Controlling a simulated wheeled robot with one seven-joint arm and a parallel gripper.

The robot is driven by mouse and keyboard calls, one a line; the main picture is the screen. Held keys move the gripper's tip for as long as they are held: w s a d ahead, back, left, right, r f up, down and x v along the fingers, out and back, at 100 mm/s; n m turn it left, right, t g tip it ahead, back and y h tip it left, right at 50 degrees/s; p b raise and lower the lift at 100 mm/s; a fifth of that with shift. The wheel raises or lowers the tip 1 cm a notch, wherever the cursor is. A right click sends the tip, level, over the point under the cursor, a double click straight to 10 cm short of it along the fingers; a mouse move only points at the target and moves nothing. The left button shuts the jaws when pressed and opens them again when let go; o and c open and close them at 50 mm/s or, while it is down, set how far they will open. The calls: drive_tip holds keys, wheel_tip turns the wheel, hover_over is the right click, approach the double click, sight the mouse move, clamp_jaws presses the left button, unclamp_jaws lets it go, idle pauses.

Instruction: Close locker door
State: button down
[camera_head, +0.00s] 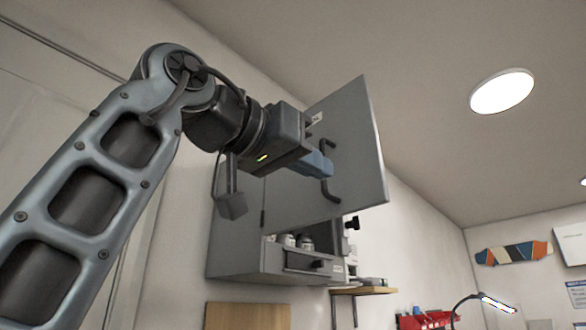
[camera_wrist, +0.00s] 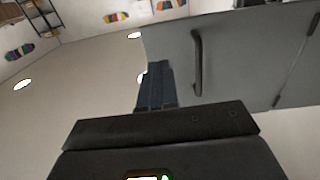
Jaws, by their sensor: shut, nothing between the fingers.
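The grey locker door (camera_head: 356,150) stands open, swung out from the wall-mounted locker (camera_head: 235,258). It carries a dark bar handle (camera_head: 332,178). In the wrist view the door (camera_wrist: 245,55) fills the upper right, with its handle (camera_wrist: 197,62) right of my gripper. My gripper (camera_head: 326,166), with blue fingers, is shut and empty beside the handle. In the wrist view the shut fingers (camera_wrist: 156,75) overlap the door's left edge. I cannot tell whether they touch the door. My arm and gripper hide part of the door and locker.
Small containers (camera_head: 297,242) stand inside the locker above a drawer (camera_head: 308,263). A small wooden shelf (camera_head: 363,291) is right of the locker. A red bin (camera_head: 425,321) and a lamp (camera_head: 497,304) are lower right. The space right of the door looks free.

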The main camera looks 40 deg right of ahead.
sight(367, 191)
drive_tip(key=d+p, duration=0.2)
drive_tip(key=d, duration=0.8)
drive_tip(key=shift+s, duration=0.15)
drive_tip(key=shift+d, duration=0.15)
drive_tip(key=shift+d, duration=0.1)
